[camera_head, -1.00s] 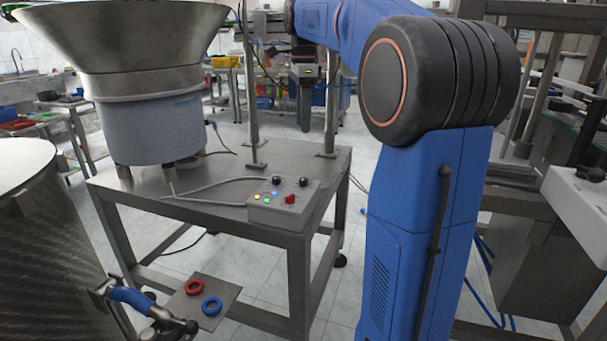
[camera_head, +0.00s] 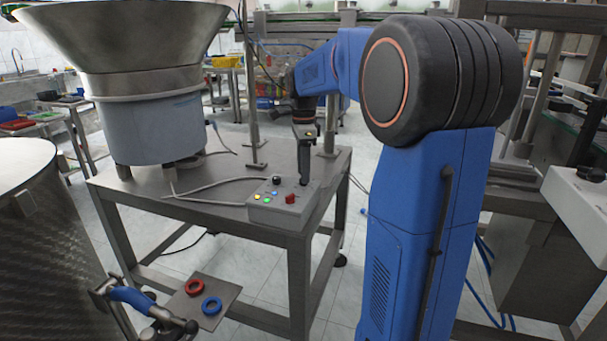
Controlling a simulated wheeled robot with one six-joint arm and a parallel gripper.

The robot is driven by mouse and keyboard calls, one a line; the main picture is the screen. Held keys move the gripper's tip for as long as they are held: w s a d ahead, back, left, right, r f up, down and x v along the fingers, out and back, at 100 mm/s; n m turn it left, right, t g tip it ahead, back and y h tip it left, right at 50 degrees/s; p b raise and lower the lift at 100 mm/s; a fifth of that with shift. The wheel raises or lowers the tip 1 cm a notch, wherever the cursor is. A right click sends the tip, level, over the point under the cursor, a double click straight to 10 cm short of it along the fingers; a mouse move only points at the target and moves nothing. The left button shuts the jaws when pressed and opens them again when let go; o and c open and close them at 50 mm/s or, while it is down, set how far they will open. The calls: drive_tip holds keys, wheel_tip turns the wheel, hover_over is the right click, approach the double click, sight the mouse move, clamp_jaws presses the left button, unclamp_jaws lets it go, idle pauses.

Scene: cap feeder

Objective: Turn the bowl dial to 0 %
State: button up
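A grey control box (camera_head: 277,212) sits on the front right of the steel table. On it are several small lit buttons (camera_head: 268,198), a red knob (camera_head: 290,198) and a black dial (camera_head: 276,180) at its back left. A second black dial, seen at the back right a second ago, is now hidden behind my gripper. My gripper (camera_head: 304,180) points down at the back right of the box, its fingertips at that dial's place. I cannot tell whether it touches the dial, or whether the fingers are open or shut. The dial markings are too small to read.
A large steel feeder bowl (camera_head: 135,60) stands on the left of the table (camera_head: 215,190). A grey cable (camera_head: 210,185) runs from the box across the tabletop. Steel posts (camera_head: 253,100) rise behind the box. A plate with red and blue rings (camera_head: 222,313) is low in front.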

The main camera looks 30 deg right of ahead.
drive_tip(key=shift+f, duration=0.75)
drive_tip(key=shift+c, duration=0.3)
clamp_jaws()
